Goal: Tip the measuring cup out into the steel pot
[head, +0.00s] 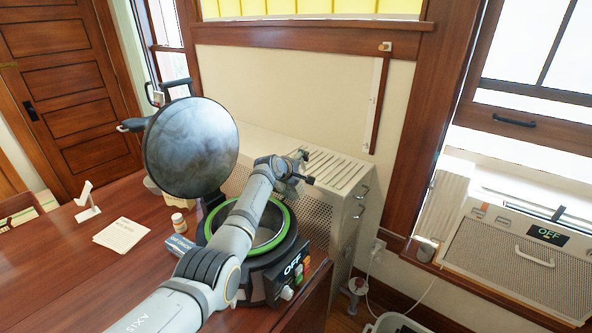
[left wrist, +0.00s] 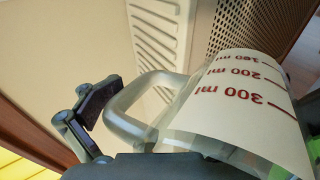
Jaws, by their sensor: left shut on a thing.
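The steel pot (head: 265,238) sits inside a dark cooker with a bright green rim (head: 288,246); part of its opening shows behind my left arm. My left gripper (head: 304,168) is beyond and above the pot in the head view. It is shut on the measuring cup (left wrist: 240,105), whose grey handle (left wrist: 128,112) lies beside the visible finger in the left wrist view. The cup is clear with a pale area and red ml marks, which read upside down there. I cannot make out the cup in the head view. My right gripper is not in view.
A large round lid (head: 190,147) stands raised behind the pot. A perforated vented cabinet (head: 335,172) is close behind my gripper. A small bottle (head: 179,222), a blue box (head: 181,244) and papers (head: 121,234) lie on the wooden table (head: 60,275) at left. The cooker panel reads OFF.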

